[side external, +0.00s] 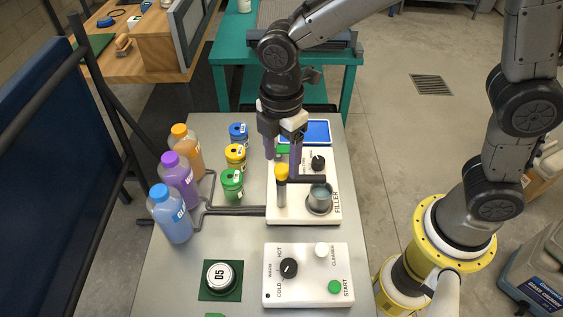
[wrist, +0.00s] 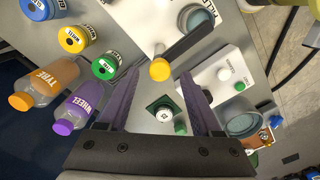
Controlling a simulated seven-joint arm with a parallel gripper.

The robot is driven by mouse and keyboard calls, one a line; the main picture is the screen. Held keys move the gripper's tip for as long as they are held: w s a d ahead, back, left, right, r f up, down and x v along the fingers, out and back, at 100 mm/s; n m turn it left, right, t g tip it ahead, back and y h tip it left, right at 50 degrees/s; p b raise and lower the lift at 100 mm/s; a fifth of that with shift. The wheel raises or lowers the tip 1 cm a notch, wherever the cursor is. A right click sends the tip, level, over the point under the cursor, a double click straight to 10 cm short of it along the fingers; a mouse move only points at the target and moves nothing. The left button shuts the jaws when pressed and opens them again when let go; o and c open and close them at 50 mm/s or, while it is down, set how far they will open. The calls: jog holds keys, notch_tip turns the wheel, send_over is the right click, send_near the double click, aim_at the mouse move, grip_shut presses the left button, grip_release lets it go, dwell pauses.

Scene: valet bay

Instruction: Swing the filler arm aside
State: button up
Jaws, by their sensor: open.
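The filler arm is a dark bar (side external: 308,179) in the side view, running from a post with a yellow knob (side external: 281,171) on the white filler unit (side external: 290,213) toward a grey metal cup (side external: 320,198). In the wrist view the bar (wrist: 188,40) runs up and right from the yellow knob (wrist: 160,69). My gripper (side external: 282,156) points down over the filler unit, behind the knob in the side view. Its jaws are apart and hold nothing. In the wrist view the knob shows near the gap between the fingertips (wrist: 159,76); contact cannot be told.
Orange, purple and blue bottles (side external: 178,183) stand at the left. Blue, yellow and green lidded jars (side external: 233,184) stand between them and the filler unit.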

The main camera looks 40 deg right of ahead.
jog(key=shift+f, duration=1.15)
grip_shut()
dwell(0.6)
